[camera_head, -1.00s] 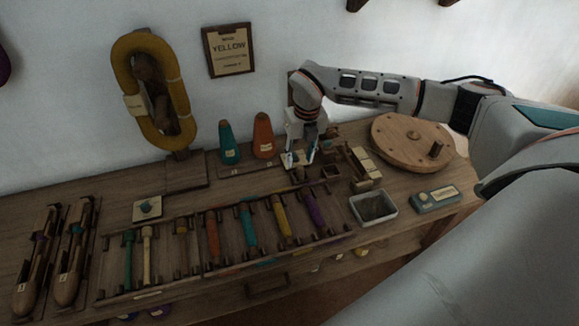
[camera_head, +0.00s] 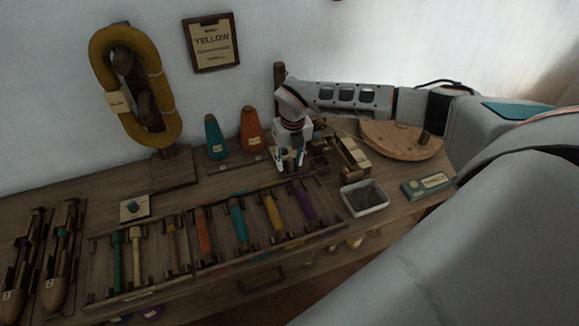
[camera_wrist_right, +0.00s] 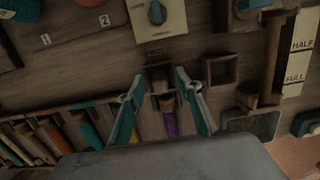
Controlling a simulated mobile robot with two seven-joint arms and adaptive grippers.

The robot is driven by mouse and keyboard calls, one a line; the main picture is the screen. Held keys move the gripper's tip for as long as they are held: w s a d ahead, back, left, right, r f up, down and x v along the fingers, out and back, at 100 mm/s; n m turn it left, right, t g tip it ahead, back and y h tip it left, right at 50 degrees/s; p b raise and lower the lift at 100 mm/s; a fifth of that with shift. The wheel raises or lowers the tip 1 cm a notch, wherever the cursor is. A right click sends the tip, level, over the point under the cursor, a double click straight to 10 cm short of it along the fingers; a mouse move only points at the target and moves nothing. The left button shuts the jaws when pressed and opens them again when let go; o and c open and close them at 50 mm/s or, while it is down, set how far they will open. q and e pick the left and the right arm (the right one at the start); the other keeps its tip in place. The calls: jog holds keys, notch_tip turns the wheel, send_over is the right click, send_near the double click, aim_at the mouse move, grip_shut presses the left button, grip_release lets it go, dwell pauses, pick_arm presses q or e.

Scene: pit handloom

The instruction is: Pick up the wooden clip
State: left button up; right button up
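A small dark wooden piece (camera_wrist_right: 158,73), which looks like the wooden clip, lies on the bench in the right wrist view. My right gripper (camera_wrist_right: 159,77) is open, with one teal fingertip on each side of it. I cannot tell whether the fingers touch it. In the head view, my right gripper (camera_head: 290,163) points down at the bench behind the bobbin rack, and it largely hides the clip there. My left gripper is not in view.
The bobbin rack (camera_head: 215,262) with several coloured bobbins lies in front of the gripper. Orange (camera_head: 251,132) and teal (camera_head: 215,139) cones stand left. A small square wooden box (camera_wrist_right: 221,70), grey tray (camera_head: 364,198) and round wooden disc (camera_head: 400,141) lie right.

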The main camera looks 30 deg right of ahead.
aim_at(290, 159)
jog(key=c, duration=0.8)
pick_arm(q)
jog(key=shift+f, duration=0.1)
pick_arm(e)
jog(key=shift+c, duration=0.6)
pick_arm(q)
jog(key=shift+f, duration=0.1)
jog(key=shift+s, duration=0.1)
pick_arm(e)
jog(key=shift+r, duration=0.1)
